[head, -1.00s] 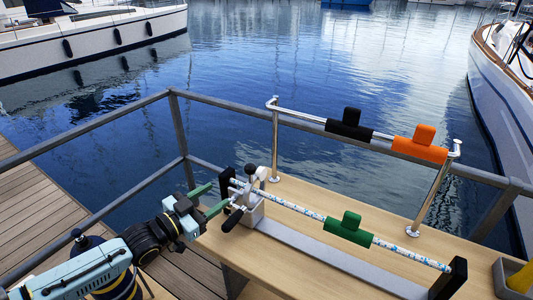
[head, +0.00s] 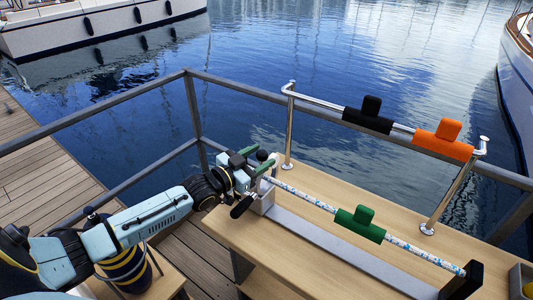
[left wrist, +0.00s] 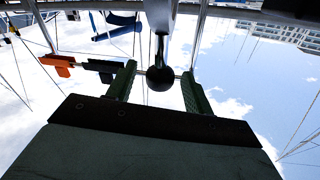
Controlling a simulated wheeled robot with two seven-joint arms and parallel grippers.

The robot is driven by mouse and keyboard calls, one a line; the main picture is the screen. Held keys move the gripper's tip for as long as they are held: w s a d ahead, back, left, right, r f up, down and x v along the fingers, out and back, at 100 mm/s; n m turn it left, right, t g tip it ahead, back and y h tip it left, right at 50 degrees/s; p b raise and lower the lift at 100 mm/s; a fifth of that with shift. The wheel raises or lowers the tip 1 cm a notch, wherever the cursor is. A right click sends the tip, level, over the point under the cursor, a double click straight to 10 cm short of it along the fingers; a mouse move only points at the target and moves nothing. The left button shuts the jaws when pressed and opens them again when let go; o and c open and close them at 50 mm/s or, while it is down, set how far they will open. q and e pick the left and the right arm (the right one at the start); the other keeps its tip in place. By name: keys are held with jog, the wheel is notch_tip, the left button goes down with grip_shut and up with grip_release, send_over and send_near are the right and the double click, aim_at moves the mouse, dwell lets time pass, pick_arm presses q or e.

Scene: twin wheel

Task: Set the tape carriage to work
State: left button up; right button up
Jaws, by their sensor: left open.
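My left gripper (head: 263,159) is open at the left end of the bench, with its green fingers around a dark ball knob (head: 262,155). In the left wrist view, the knob (left wrist: 160,78) hangs on a short stem between the two open fingers (left wrist: 160,74), with gaps on both sides. The knob belongs to a light metal clamp-like unit (head: 262,199), which also has a black handle (head: 241,207). A green carriage (head: 360,224) sits on a blue-and-white rope (head: 303,197). On the chrome rail (head: 323,102) sit a black carriage (head: 368,117) and an orange carriage (head: 442,141). My right gripper is not in view.
The wooden bench (head: 290,250) carries a grey strip (head: 340,256) below the rope and a black end post (head: 463,283). A grey bin (head: 517,280) stands at the right edge. Guard rails (head: 190,105) run behind, with water beyond.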

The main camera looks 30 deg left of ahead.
aim_at(266, 153)
pick_arm(q)
jog(key=shift+x, duration=1.55)
jog(key=shift+c, duration=0.4)
grip_shut()
